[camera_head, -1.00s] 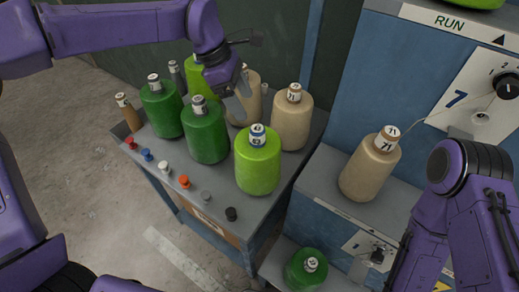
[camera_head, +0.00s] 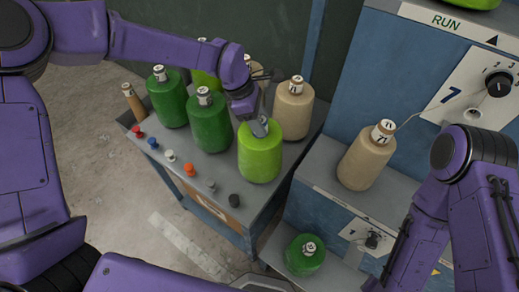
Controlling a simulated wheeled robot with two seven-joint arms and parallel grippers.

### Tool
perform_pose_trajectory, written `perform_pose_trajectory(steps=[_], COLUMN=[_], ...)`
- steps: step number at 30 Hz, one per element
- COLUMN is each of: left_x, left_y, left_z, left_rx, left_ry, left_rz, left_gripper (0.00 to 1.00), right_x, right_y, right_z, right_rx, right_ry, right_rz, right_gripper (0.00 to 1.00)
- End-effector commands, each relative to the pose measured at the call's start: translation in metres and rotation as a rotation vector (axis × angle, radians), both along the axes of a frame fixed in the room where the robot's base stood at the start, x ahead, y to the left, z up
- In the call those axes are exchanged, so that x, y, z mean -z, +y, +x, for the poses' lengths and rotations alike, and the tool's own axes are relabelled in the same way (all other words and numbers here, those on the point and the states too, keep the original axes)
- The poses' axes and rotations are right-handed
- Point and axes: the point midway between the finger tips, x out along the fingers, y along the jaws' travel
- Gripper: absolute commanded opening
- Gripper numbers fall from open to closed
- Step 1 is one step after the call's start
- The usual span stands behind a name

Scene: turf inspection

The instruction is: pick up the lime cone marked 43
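A lime cone (camera_head: 260,160) stands upright at the front right of the grey cart top. Its number cannot be read, because my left gripper (camera_head: 259,128) covers its top. The gripper points down at the cone's tip, with its fingers at the tube top. Whether they are apart or closed on it is hidden at this angle. A second lime cone (camera_head: 205,80) stands at the back, partly behind my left arm; its number is too small to read. My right arm comes in at the right edge, and its gripper is not clearly visible.
Two dark green cones (camera_head: 211,125) stand left of the front lime cone, and beige cones (camera_head: 293,110) stand behind it. Several coloured pegs (camera_head: 190,170) line the cart's front edge. Right is a blue machine (camera_head: 372,85) with a beige cone (camera_head: 366,160) and, lower, a green cone (camera_head: 305,256).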

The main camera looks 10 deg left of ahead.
Motion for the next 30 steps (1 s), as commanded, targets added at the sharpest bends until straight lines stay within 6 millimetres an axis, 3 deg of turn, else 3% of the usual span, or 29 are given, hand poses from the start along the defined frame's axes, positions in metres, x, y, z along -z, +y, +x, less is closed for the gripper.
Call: perform_pose_trajectory(steps=[1, 2, 17, 26, 30], left_x=[0.0, 0.0, -0.007, -0.034, -0.047], left_y=[0.0, 0.0, -0.001, -0.001, 0.004], left_z=[0.0, 0.0, 0.002, 0.001, -0.011], left_rx=[0.001, 0.001, 0.0, 0.0, 0.0], left_ry=[-0.001, -0.001, -0.007, -0.007, -0.007], left_rz=[0.0, 0.0, -0.002, -0.003, -0.004], left_gripper=[0.1, 0.0, 0.0, 0.0, 0.0], right_x=[0.0, 0.0, 0.001, 0.008, 0.014], right_y=[0.0, 0.0, 0.0, 0.0, 0.0], right_z=[0.0, 0.0, 0.0, 0.0, 0.0], right_rx=[0.0, 0.0, 0.0, 0.0, 0.0], right_ry=[0.0, 0.0, 0.0, 0.0, 0.0], right_rz=[0.0, 0.0, 0.0, 0.0, 0.0], right_gripper=[0.43, 0.43, 0.43, 0.43, 0.43])
